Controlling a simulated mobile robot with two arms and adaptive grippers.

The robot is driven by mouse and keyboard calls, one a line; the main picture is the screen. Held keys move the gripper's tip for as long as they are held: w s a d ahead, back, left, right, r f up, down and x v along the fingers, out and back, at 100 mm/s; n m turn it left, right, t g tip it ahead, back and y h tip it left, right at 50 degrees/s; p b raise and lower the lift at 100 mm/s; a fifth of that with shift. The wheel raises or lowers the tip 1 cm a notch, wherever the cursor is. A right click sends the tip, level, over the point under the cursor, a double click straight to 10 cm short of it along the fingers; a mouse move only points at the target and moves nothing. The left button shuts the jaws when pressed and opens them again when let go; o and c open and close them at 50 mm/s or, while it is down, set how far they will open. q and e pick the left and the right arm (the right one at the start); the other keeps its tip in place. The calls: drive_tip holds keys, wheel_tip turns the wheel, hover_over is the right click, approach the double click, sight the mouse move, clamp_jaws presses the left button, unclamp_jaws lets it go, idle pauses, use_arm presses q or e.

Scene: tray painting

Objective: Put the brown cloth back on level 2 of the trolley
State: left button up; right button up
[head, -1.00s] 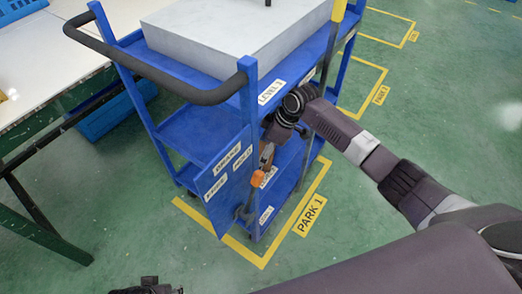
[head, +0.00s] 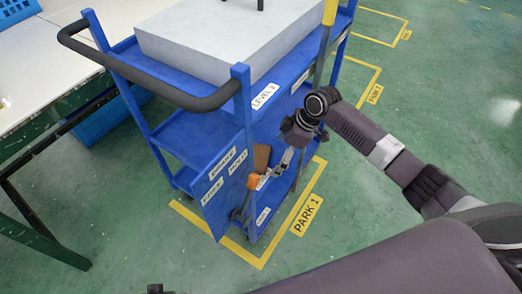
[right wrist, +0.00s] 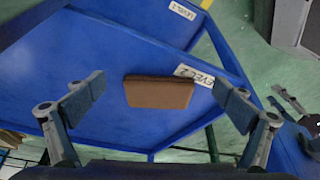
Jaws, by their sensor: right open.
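The brown cloth (right wrist: 158,93), a folded flat block, lies on the blue shelf labelled LEVEL 2 (right wrist: 125,125), close to its labelled edge. In the head view the cloth (head: 262,157) shows as a small brown patch inside the trolley (head: 222,195). My right gripper (head: 286,160) is at the trolley's open side, to the right of the cloth. In the right wrist view its fingers (right wrist: 160,90) are wide apart, one to each side of the cloth in the picture, with nothing held. Only a dark tip of my left gripper (head: 155,288) shows at the bottom edge.
A large grey block (head: 205,40) fills the trolley's top. A pole with a yellow end (head: 329,14) stands at its right side. An orange-ended tool (head: 254,182) hangs near the side panel. A white-topped table (head: 45,70) is at left.

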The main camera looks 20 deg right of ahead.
use_arm(q)
drive_tip(key=shift+s+f, duration=0.25)
drive_tip(key=shift+f, duration=0.6)
use_arm(e)
drive_tip(key=s+d, duration=0.2)
drive_tip(key=d, duration=0.3)
drive_tip(key=shift+s, duration=0.4)
